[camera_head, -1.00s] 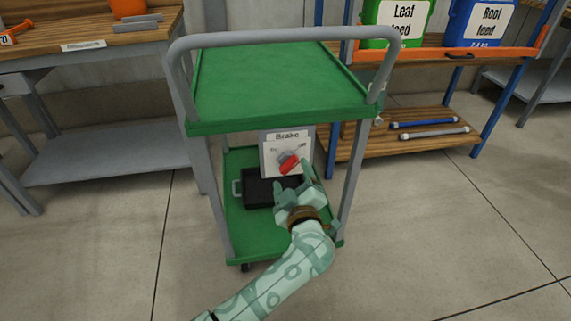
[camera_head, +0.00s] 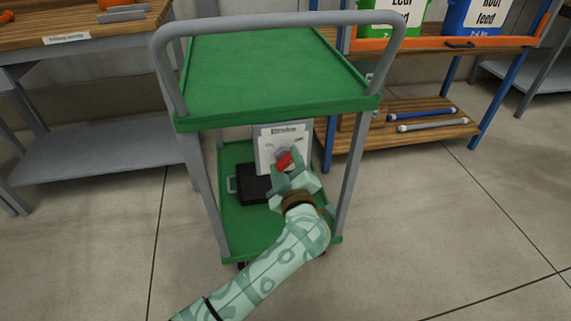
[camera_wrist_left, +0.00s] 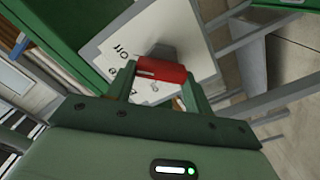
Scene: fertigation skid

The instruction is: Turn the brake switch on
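The brake switch is a white panel (camera_head: 265,150) with a red handle (camera_head: 284,161), standing on the lower deck of a green trolley. Its label is blurred in the head view now. The wrist view shows the panel (camera_wrist_left: 120,50), with tilted lettering, and the red handle (camera_wrist_left: 160,69) on a grey mount. My left gripper (camera_head: 285,169) is at the panel's front. In the wrist view its two fingers (camera_wrist_left: 160,88) are apart, one on each side of the red handle; I cannot tell whether they touch it. My right gripper is out of view.
The trolley's green top deck (camera_head: 270,80) and grey handle frame overhang the switch. A grey post (camera_head: 350,185) stands just right of my left arm. A black case (camera_head: 252,186) lies beside the panel. Benches stand left and right behind. The floor in front is clear.

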